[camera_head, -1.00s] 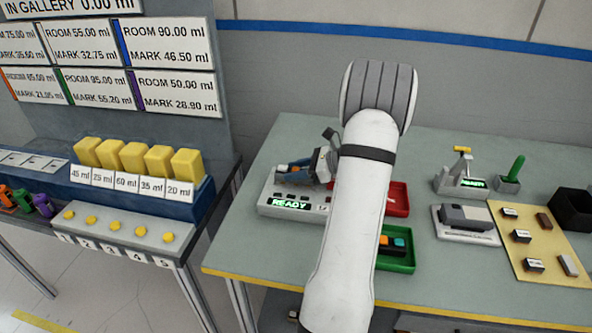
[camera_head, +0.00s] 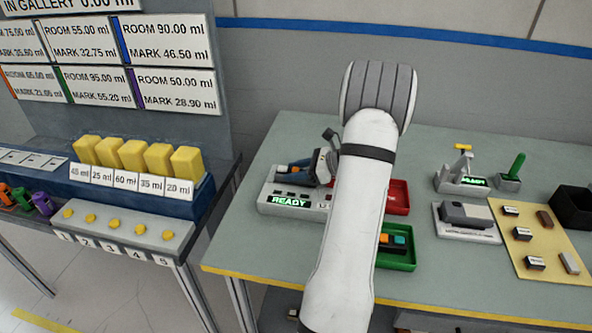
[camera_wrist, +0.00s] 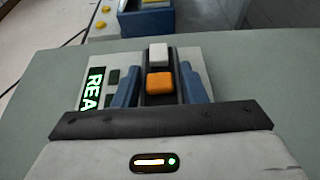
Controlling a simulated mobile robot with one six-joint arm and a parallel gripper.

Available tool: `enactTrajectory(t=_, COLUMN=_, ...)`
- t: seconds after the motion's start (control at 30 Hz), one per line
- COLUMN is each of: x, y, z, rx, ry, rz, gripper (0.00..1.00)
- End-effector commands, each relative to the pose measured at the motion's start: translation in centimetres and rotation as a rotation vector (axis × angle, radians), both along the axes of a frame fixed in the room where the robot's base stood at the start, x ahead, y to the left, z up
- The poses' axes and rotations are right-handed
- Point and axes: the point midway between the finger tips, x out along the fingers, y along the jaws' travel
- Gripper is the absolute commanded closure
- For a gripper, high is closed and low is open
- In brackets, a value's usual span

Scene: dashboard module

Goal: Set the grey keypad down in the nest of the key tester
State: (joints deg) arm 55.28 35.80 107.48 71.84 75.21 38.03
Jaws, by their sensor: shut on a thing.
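The grey keypad (camera_wrist: 174,68), dark with a white key and an orange key, sits between the blue fingers of my gripper (camera_wrist: 158,82). My gripper is shut on it. The key tester (camera_head: 276,200) is a pale box with a green READY display, on the left part of the table; its display also shows in the wrist view (camera_wrist: 92,88). My gripper (camera_head: 292,167) is over the tester, with the keypad at the nest. The nest is mostly hidden by the fingers and keypad, and I cannot tell whether the keypad touches its floor.
A red tray (camera_head: 399,194) and a green tray (camera_head: 402,261) with a colored-key unit lie right of the tester, partly behind my arm. Further right are a grey device (camera_head: 467,222), a lever stand (camera_head: 461,182) and a yellow mat (camera_head: 545,240). The table's front left is clear.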

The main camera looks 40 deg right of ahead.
Motion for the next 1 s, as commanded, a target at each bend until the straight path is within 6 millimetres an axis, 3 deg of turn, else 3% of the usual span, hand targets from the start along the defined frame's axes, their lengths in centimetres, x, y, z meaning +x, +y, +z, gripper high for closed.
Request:
enactTrajectory(t=0.47, x=0.0, y=0.0, z=-1.3, rx=-0.001, ry=-0.001, rz=0.0, gripper=0.88)
enactTrajectory(t=0.5, x=0.0, y=0.0, z=-1.3, rx=-0.001, ry=-0.001, rz=0.0, gripper=0.61)
enactTrajectory(t=0.8, x=0.0, y=0.0, z=-1.2, rx=0.0, ry=0.0, rz=0.0, gripper=0.37)
enactTrajectory(t=1.0, x=0.0, y=0.0, z=-1.2, rx=0.0, ry=0.0, rz=0.0, gripper=0.37)
